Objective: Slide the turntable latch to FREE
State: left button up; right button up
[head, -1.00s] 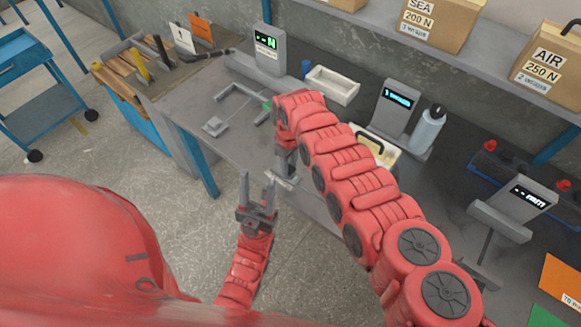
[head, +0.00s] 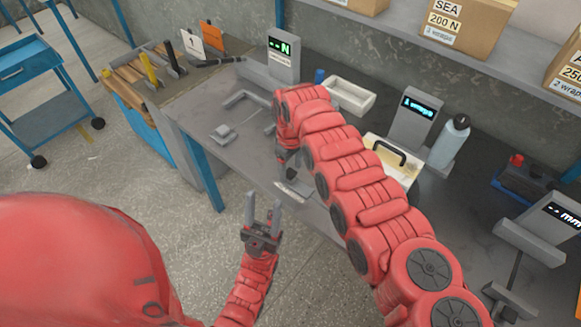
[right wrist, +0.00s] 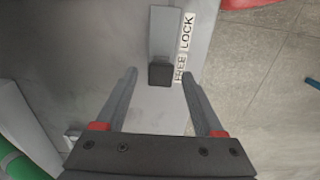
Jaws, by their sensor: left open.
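In the right wrist view the latch is a dark block (right wrist: 160,74) on a pale grey track (right wrist: 165,30). The block sits at the near end of the track, beside the word FREE on the white label (right wrist: 184,48); LOCK is farther up. My right gripper (right wrist: 162,80) is open, its two fingers spread either side of the block's line; I see no contact. In the head view my right gripper (head: 288,160) points down at the bench's front edge, and my right arm hides most of the latch area. My left gripper (head: 264,200) is open and empty, in front of the bench.
On the bench (head: 245,165) stand a force display (head: 283,60), a white tray (head: 350,95), a second display (head: 412,125) and a bottle (head: 449,142). Boxes line the shelf above.

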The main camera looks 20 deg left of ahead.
aim_at(290, 172)
notch_tip(290, 172, up, 17)
jog(key=b, duration=0.2)
jog(key=shift+r, duration=0.15)
dwell(0.6)
